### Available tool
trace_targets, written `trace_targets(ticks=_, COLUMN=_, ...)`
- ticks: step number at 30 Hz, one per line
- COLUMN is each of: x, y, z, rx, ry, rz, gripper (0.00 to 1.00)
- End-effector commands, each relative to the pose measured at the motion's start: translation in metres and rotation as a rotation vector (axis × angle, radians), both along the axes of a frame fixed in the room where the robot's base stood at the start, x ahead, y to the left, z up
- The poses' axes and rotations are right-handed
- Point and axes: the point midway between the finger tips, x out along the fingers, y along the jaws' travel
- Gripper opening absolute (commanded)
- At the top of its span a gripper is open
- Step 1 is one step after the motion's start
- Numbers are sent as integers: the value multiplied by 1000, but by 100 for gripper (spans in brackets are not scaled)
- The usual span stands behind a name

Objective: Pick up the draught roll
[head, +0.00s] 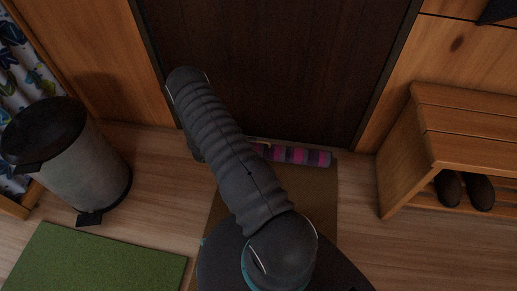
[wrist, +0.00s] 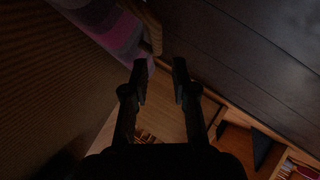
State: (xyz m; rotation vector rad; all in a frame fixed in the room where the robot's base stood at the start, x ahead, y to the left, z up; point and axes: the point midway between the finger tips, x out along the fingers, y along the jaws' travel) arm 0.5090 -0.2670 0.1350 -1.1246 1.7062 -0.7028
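The draught roll (head: 305,156) is a long roll with pink and purple stripes. It lies on the floor along the foot of the dark door, and my arm hides its left part in the head view. In the wrist view, its striped surface (wrist: 118,28) shows at the upper left, dim, with a tan curved strip (wrist: 152,28) beside it. My gripper (wrist: 160,68) is open, with a gap and nothing between its fingertips. The fingertips appear just below and right of the roll in that view; I cannot tell the distance. My arm hides the gripper in the head view.
The dark door (head: 290,70) rises behind the roll. A brown mat (head: 322,205) lies before it. A pedal bin (head: 75,160) and green mat (head: 95,262) are at left. A wooden bench (head: 455,120) with dark shoes (head: 465,190) stands at right. Bare floor lies between bench and mat.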

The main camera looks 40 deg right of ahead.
Motion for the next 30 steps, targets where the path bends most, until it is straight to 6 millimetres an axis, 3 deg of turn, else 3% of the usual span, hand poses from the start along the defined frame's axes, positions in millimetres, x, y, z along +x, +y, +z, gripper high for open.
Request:
trace_targets(ticks=5, x=0, y=-8, z=-6, rx=1, ry=0, rz=-1, gripper=27)
trace_targets(ticks=15, x=-2, y=-45, z=-25, rx=1, ry=0, rz=-1, gripper=27)
trace_targets(ticks=21, x=-2, y=-46, z=-25, rx=1, ry=0, rz=1, gripper=27)
trace_targets(ticks=22, x=-2, y=-46, z=-25, rx=0, ry=0, rz=1, gripper=24)
trace_targets(ticks=25, x=-2, y=-46, z=-25, rx=0, ry=0, rz=1, gripper=0)
trace_targets(ticks=30, x=-2, y=-46, z=-25, rx=0, ry=0, rz=1, gripper=0)
